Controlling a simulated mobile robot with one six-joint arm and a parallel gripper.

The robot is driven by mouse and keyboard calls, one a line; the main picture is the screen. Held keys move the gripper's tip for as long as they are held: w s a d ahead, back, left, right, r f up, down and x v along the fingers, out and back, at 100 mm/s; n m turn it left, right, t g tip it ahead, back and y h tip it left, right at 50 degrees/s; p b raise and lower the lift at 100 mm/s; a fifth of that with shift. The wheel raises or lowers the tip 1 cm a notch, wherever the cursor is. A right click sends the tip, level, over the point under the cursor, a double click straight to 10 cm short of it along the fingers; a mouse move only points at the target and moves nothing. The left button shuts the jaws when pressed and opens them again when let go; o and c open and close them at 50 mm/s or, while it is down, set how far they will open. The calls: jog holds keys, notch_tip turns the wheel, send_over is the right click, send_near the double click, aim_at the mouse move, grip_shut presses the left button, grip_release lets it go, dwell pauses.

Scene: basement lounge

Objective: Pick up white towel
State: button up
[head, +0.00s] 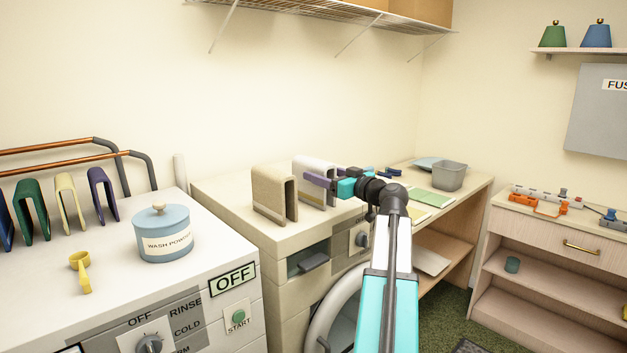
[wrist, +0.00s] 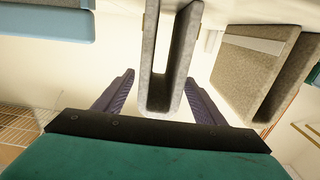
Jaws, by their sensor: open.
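The white towel (head: 313,165) stands upright and folded on the dryer top in the head view, right of a beige towel (head: 272,195). My gripper (head: 325,182) is at the white towel, with a purple finger across its front. In the wrist view the white towel (wrist: 151,60) looks grey, and its folded end lies between the two spread purple fingers of my gripper (wrist: 160,77). A gap shows on each side, so the fingers are open around it. The beige towel also shows in the wrist view (wrist: 245,75).
The beige towel stands close on the left. A washer with a wash powder jar (head: 164,234), a yellow scoop (head: 81,268) and several coloured folded cloths is further left. A low table with a grey bin (head: 450,177) is right. A wire shelf (head: 330,14) hangs above.

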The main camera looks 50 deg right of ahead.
aim_at(314, 159)
jog(key=shift+w+d+p, duration=0.2)
jog(key=shift+w+p, duration=0.4)
jog(key=shift+w, duration=1.65)
jog(key=shift+c, duration=0.3)
jog(key=c, duration=1.2)
jog(key=shift+r, duration=0.15)
jog(key=shift+r+b, duration=0.45)
jog(key=shift+r, duration=1.15)
jog(key=s+a, duration=0.2)
jog(key=s, duration=0.2)
jog(key=s+a+r+b, duration=0.1)
jog(key=s+a, duration=0.1)
jog(key=s, duration=0.3)
jog(key=s+a+b, duration=0.1)
jog(key=s+a, duration=0.2)
jog(key=s, duration=0.2)
jog(key=shift+s+r, duration=0.25)
jog(key=shift+r, duration=0.05)
